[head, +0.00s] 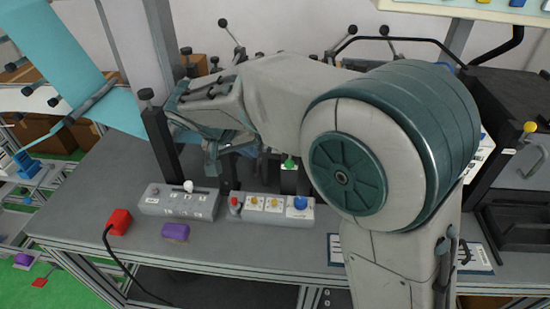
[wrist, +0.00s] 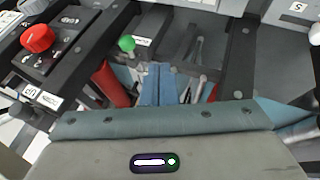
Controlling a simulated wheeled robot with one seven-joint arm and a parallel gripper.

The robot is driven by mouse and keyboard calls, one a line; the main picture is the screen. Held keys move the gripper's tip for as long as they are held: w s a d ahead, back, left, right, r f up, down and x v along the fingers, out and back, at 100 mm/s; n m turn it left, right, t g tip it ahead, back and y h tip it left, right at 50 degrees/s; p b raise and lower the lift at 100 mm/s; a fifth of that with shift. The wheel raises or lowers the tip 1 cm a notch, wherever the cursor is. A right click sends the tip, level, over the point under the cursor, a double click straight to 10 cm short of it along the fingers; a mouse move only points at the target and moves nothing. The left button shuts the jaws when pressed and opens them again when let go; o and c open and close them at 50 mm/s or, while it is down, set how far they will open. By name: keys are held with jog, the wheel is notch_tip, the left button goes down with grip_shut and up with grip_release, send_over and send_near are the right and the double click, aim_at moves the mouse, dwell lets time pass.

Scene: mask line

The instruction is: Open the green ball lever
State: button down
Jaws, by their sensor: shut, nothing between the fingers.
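The green ball lever (head: 289,163) shows as a small green knob under my arm in the head view, behind the button panel. In the wrist view its green ball (wrist: 127,43) stands on a dark bar beside a white label, left of and beyond my fingertips. My gripper (wrist: 158,70) has its two blue fingers together and empty, apart from the ball. In the head view my arm hides most of the gripper, and the exact gap to the lever cannot be told. The lever's lower part is hard to make out.
A red knob (wrist: 38,38) on a dark block is at the left of the wrist view. A button panel (head: 270,210) and a grey switch box (head: 180,201) sit on the table (head: 270,245). A red block (head: 119,221) and purple piece (head: 175,232) lie near the front edge. Dark posts stand around the gripper.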

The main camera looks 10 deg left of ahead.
jog(key=w+d+f+p, duration=0.2)
jog(key=w+d+f, duration=0.1)
jog(key=d+f, duration=0.2)
jog(key=shift+w+d+f, duration=0.25)
jog(key=shift+d, duration=0.1)
dwell(0.3)
jog(key=shift+s+d+n+b, duration=0.1)
jog(key=shift+d+n+b, duration=0.1)
jog(key=shift+n+b, duration=0.25)
